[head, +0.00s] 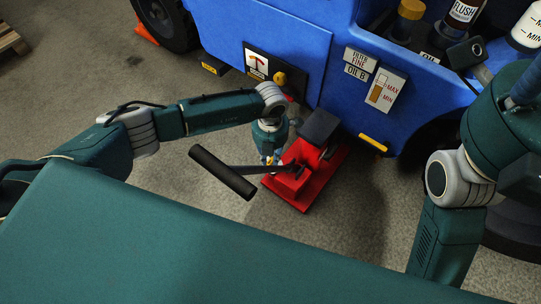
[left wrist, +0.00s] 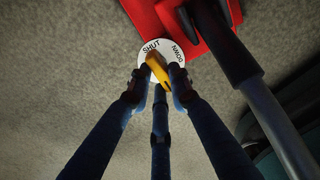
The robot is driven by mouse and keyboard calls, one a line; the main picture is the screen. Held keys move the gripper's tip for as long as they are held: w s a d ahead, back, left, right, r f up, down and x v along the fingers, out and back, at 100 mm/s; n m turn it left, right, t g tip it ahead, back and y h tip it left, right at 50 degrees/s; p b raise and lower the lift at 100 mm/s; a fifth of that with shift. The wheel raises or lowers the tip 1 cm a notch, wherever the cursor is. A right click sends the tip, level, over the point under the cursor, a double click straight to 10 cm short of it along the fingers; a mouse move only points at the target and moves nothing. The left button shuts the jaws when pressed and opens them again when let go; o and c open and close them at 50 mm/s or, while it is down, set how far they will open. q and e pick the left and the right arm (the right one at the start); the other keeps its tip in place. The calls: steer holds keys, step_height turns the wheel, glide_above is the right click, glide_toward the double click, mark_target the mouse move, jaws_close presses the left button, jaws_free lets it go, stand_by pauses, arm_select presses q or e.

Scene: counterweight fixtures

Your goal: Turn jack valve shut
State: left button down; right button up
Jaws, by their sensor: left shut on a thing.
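The red floor jack (head: 293,188) sits on the floor beside the blue machine, its black-gripped lever (head: 222,172) reaching left. In the left wrist view, the jack valve is a yellow handle (left wrist: 157,68) on a white round dial (left wrist: 167,45). The dial reads SHUT at upper left and DOWN at right. The yellow handle's far end lies near the word SHUT. My left gripper (head: 270,160) is at the jack's left side, with its fingers closed on the yellow handle. The fingers hide part of the dial. My right arm shows at right, but its gripper is out of view.
The blue machine (head: 290,45) stands close behind the jack, with a black pad (head: 319,126) at the jack's far end. The lever's pipe (left wrist: 227,50) passes near my left fingers. Open concrete floor lies left and right of the jack.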

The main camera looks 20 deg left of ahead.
arm_select(q)
steer(key=shift+m, duration=0.3)
steer(key=c, duration=1.6)
jaws_free()
steer(key=shift+o, duration=0.2)
steer(key=shift+r, duration=0.2)
step_height(320, 180, up, 12)
steer(key=shift+f, duration=0.2)
